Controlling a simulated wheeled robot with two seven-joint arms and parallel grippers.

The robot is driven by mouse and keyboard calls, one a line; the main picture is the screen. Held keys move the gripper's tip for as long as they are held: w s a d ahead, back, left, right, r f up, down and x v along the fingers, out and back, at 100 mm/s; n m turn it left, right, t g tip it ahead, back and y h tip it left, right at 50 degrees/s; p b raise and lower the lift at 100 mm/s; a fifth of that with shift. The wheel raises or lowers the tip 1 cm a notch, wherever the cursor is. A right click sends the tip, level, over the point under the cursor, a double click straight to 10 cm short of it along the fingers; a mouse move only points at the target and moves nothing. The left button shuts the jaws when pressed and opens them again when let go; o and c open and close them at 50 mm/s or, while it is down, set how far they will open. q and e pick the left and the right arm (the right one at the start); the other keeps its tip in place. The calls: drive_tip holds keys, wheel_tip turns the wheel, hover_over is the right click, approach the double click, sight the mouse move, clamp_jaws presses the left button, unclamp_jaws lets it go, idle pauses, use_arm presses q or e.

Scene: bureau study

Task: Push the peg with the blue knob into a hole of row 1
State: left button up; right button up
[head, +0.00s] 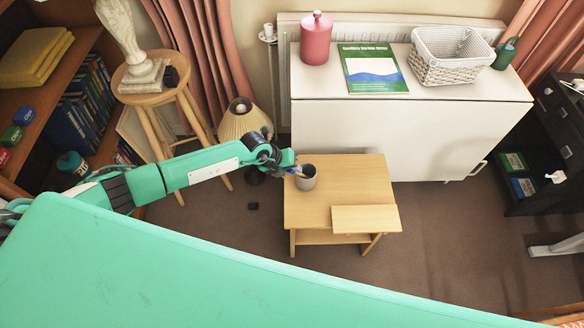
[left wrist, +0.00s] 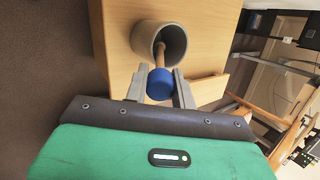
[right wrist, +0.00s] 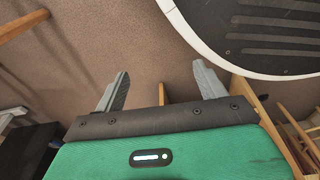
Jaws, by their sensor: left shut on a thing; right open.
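The peg with the blue knob (left wrist: 160,84) is between the fingers of my left gripper (left wrist: 159,78), which is shut on the knob. Its wooden shaft points into the grey cup (left wrist: 150,38), with the lower end inside the cup and hidden. In the head view the left gripper (head: 290,170) is at the left rim of the cup (head: 306,178), on a small wooden table (head: 315,215). A raised wooden panel (head: 365,219) is at the table's front right; no holes or row marks can be made out. My right gripper (right wrist: 160,80) is open and empty.
A white cabinet (head: 400,125) stands behind the table, with a red jar (head: 315,40), a book (head: 373,70) and a basket (head: 450,58) on top. A wooden stool (head: 152,90) and a lamp (head: 243,120) stand at the left. The tabletop is otherwise clear.

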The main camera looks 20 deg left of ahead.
use_arm(q)
drive_tip(key=shift+s+a+r+p, duration=0.15)
drive_tip(key=shift+r+p, duration=0.15)
drive_tip(key=shift+r, duration=0.05)
drive_tip(key=shift+a+r+p, duration=0.15)
drive_tip(key=shift+r+p, duration=0.15)
drive_tip(key=shift+p, duration=0.05)
drive_tip(key=shift+s+r, duration=0.1)
drive_tip(key=shift+r, duration=0.05)
drive_tip(key=shift+s+a+r+p, duration=0.2)
drive_tip(key=shift+a+r+p, duration=0.25)
drive_tip(key=shift+p, duration=0.35)
drive_tip(key=p+v, duration=0.6)
drive_tip(key=v, duration=0.1)
drive_tip(key=shift+d+p, duration=0.15)
drive_tip(key=shift+p, duration=0.15)
use_arm(e)
drive_tip(key=s+d+g, duration=0.1)
drive_tip(key=s+d, duration=0.2)
drive_tip(key=s, duration=1.1)
drive_tip(key=shift+s+d+f, duration=0.15)
drive_tip(key=shift+s+f, duration=0.05)
drive_tip(key=shift+f, duration=0.2)
